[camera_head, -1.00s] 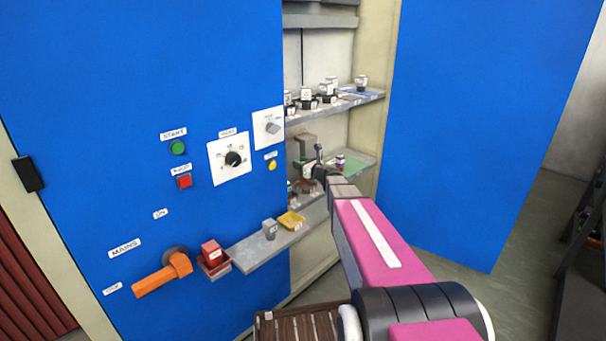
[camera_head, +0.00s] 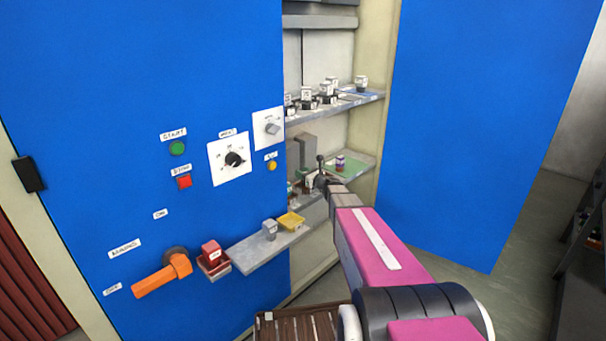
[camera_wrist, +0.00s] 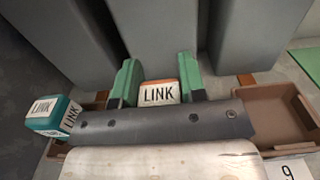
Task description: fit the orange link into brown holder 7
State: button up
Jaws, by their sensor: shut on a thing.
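In the wrist view, my gripper (camera_wrist: 157,88) has green fingers shut on the orange link (camera_wrist: 158,93), whose white face reads LINK. A brown holder (camera_wrist: 270,108) at the right looks empty, with a label 9 (camera_wrist: 289,172) below it. A teal link (camera_wrist: 52,116) sits at the left, by another brown edge. The dark bar of my gripper hides most of the space between. I cannot see holder 7's number, nor whether the orange link is inside or above a holder. In the head view, my gripper is small and partly hidden at the cabinet's lower shelf.
Large grey blocks (camera_wrist: 165,35) stand close behind the fingers. The blue cabinet panel (camera_head: 110,90) is left of the opening, and an upper shelf (camera_head: 350,103) with several parts is above. A lower ledge (camera_head: 262,250) holds a yellow tray (camera_head: 291,221) and a grey piece (camera_head: 270,229).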

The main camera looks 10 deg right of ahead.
jog(key=shift+f, duration=0.15)
jog(key=o, duration=1)
jog(key=shift+o, duration=0.2)
jog(key=shift+r, duration=0.3)
jog(key=v, duration=1.2)
jog(key=shift+s, duration=0.1)
